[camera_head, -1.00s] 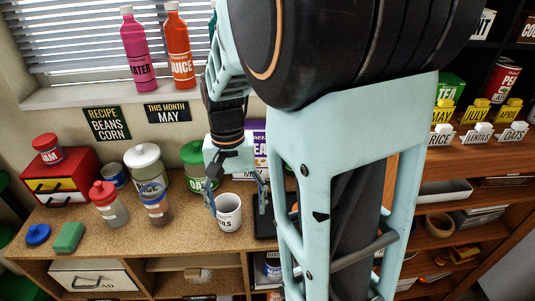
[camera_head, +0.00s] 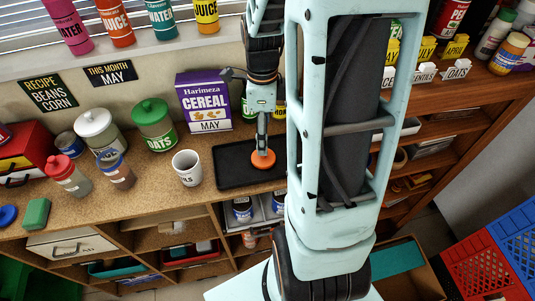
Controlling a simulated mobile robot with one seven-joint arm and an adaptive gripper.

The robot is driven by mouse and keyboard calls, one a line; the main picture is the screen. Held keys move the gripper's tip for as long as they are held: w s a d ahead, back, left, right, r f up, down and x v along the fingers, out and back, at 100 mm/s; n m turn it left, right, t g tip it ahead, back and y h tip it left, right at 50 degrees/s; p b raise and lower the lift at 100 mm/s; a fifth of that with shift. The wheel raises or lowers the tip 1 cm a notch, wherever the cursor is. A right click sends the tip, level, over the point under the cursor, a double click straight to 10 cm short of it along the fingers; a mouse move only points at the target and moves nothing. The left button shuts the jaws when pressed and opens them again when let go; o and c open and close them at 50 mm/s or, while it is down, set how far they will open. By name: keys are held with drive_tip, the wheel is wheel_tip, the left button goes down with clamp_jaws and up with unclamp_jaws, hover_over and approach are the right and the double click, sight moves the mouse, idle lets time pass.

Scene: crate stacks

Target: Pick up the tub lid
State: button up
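An orange round lid (camera_head: 263,159), which looks like the tub lid, is at the black tray (camera_head: 232,181) on the wooden counter. My gripper (camera_head: 262,150) points down right at the lid, its fingertips overlapping the lid's upper edge. The fingers line up one behind the other, so I cannot tell whether they are open or shut on it. I also cannot tell whether the lid touches the tray. A blue round lid (camera_head: 7,215) lies at the counter's far left.
A white mug (camera_head: 187,168) stands left of the tray, and a purple cereal box (camera_head: 204,103) stands behind it. A green-lidded oats jar (camera_head: 153,124) is further left. Shelves with bins (camera_head: 188,253) lie below. My arm hides the counter right of the tray.

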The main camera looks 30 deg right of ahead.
wheel_tip(320, 180, down, 10)
drive_tip(key=shift+r+p, duration=0.15)
drive_tip(key=shift+p, duration=0.3)
drive_tip(key=c, duration=0.9)
